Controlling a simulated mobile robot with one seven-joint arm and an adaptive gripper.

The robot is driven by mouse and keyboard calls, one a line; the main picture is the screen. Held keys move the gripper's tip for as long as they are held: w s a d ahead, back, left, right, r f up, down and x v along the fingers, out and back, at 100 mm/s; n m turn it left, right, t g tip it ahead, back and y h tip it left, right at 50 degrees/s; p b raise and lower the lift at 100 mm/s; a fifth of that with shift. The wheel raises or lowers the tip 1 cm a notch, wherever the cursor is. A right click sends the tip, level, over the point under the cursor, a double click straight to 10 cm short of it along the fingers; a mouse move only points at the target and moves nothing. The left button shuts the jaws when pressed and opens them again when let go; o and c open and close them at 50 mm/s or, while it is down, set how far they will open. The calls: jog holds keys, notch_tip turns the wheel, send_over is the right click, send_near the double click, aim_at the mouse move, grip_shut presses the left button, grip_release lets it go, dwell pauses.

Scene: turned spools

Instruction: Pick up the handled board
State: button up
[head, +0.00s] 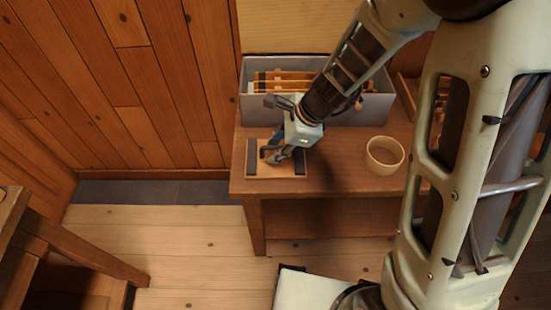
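The handled board (262,171) lies flat on the left front part of the wooden table. It is a light wood board with a dark bar at its left end and another dark strip at its right end. My gripper (279,156) reaches down over the middle and right of the board, and its dark fingers hide part of it. The fingers are at or just above the board's surface; I cannot tell whether they touch it. Whether they are open or shut is too small to tell.
A grey bin (349,109) holding wooden slatted pieces stands behind the board, partly hidden by my arm. A round tan bowl (385,156) stands to the right on the table (336,183). The tabletop between board and bowl is clear. Another wooden piece of furniture (62,245) stands at lower left.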

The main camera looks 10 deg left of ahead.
jog(key=shift+c, duration=0.3)
grip_shut()
jog(key=shift+w, duration=0.1)
